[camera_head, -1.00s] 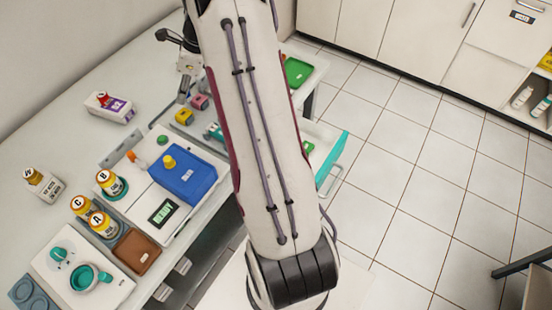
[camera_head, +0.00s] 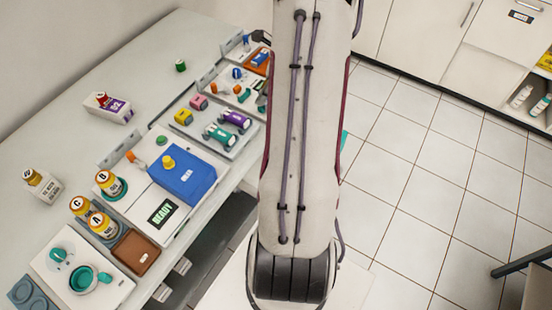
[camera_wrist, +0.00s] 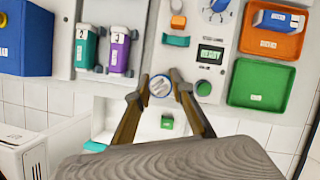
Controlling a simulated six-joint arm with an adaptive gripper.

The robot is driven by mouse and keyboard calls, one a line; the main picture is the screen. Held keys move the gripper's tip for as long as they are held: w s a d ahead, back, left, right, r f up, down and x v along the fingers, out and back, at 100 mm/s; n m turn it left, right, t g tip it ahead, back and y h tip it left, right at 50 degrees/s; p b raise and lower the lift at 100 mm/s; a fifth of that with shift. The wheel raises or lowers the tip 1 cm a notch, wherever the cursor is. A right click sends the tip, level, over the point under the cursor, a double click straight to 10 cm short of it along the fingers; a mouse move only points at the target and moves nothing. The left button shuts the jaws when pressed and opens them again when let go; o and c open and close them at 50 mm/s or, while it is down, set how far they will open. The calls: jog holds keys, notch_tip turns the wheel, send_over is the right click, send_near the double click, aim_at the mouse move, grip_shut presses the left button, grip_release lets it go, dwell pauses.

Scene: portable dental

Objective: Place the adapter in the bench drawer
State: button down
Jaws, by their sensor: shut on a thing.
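In the wrist view my gripper (camera_wrist: 162,88) is shut on a small round piece with a pale metallic face and a blue rim, seemingly the adapter (camera_wrist: 160,86). The open bench drawer (camera_wrist: 100,118) lies below it in the wrist view, white inside. A small green labelled piece (camera_wrist: 167,121) shows inside the drawer. How high the held piece is over the drawer I cannot tell. In the head view my arm hides the gripper, the adapter and most of the drawer; only a teal sliver of the drawer (camera_head: 344,140) shows.
The bench holds a blue box (camera_head: 183,180), purple and teal cartridges on a rack (camera_head: 205,148), several bottles and a brown tray (camera_head: 135,252). The wrist view shows a green tray (camera_wrist: 260,85) and an orange tray (camera_wrist: 272,42) beside a READY display (camera_wrist: 210,55). Tiled floor lies right of my arm.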

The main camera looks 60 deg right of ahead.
jog(key=shift+m, duration=0.3)
jog(key=s, duration=0.2)
jog(key=s+d, duration=0.1)
jog(key=s, duration=0.1)
jog(key=shift+s+d+f, duration=0.15)
jog(key=shift+d, duration=0.05)
jog(key=s+a+f+n+g+y, duration=0.1)
jog(key=s+a+f+n, duration=0.2)
jog(key=a, duration=0.4)
jog(key=s+a+f+n+g+y, duration=0.1)
jog(key=s+a+f+n+y, duration=0.1)
jog(key=s+a+f+n, duration=0.2)
jog(key=shift+a+f+n, duration=0.55)
jog(key=shift+a+n, duration=0.95)
jog(key=shift+a, duration=0.4)
jog(key=shift+f, duration=0.15)
jog(key=shift+f, duration=2.75)
jog(key=shift+f, duration=2.1)
jog(key=shift+f, duration=0.15)
